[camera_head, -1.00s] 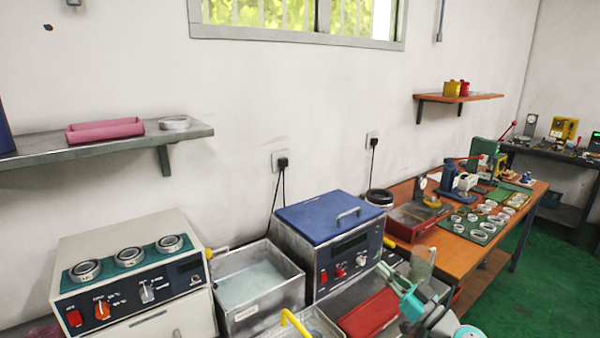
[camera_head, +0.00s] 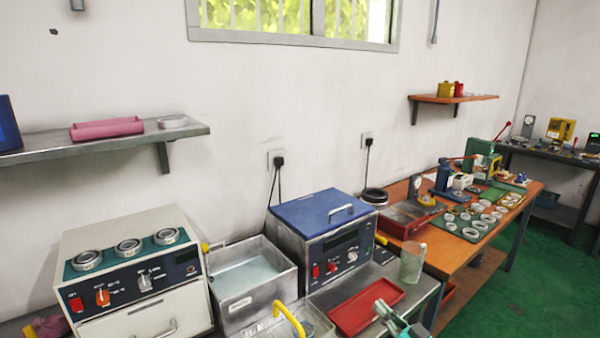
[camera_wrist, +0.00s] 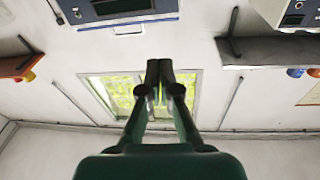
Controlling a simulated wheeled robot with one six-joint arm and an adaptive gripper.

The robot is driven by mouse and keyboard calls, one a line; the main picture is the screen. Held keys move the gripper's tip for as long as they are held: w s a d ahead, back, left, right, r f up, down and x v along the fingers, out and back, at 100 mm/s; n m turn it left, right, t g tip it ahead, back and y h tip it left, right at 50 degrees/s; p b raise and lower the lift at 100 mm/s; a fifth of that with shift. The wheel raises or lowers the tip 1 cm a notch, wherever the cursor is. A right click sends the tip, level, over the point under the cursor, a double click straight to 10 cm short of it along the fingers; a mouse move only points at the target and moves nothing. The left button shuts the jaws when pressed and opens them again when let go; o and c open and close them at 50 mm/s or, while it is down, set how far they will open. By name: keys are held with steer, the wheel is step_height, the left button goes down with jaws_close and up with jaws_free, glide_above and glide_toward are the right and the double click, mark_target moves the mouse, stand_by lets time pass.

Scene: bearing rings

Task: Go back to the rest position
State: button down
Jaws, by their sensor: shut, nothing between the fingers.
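My gripper (camera_wrist: 159,72) shows in the wrist view with its two dark fingers together and nothing between them. The fingers are seen against the wall and the bright window (camera_wrist: 118,92), clear of any object. In the head view only a small grey-green part of my arm shows at the bottom edge, right of the red tray (camera_head: 366,311). I cannot make out the fingertips there.
A heater with several rings (camera_head: 128,247), a water basin (camera_head: 252,281), a blue-lidded machine (camera_head: 325,214) and a glass beaker (camera_head: 412,263) stand on the near bench. An orange workbench (camera_head: 455,258) holds rings on a green mat. Green floor (camera_head: 540,290) is free at right.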

steer(key=s+a+f+m+g+h, duration=0.1)
steer(key=s+f+m+h, duration=0.25)
steer(key=s+f, duration=0.8)
steer(key=s+a+f+m+g+h, duration=0.15)
steer(key=s+f+h, duration=0.25)
steer(key=s+f, duration=0.7)
steer(key=s+r, duration=0.5)
steer(key=s, duration=0.5)
steer(key=s+r+h, duration=0.1)
steer(key=s+r, duration=0.4)
steer(key=s, duration=0.6)
steer(key=s+r+h, duration=0.1)
steer(key=s+r, duration=0.4)
steer(key=s, duration=0.6)
steer(key=shift+d+r, duration=0.2)
steer(key=shift+d, duration=0.15)
steer(key=shift+s, duration=0.1)
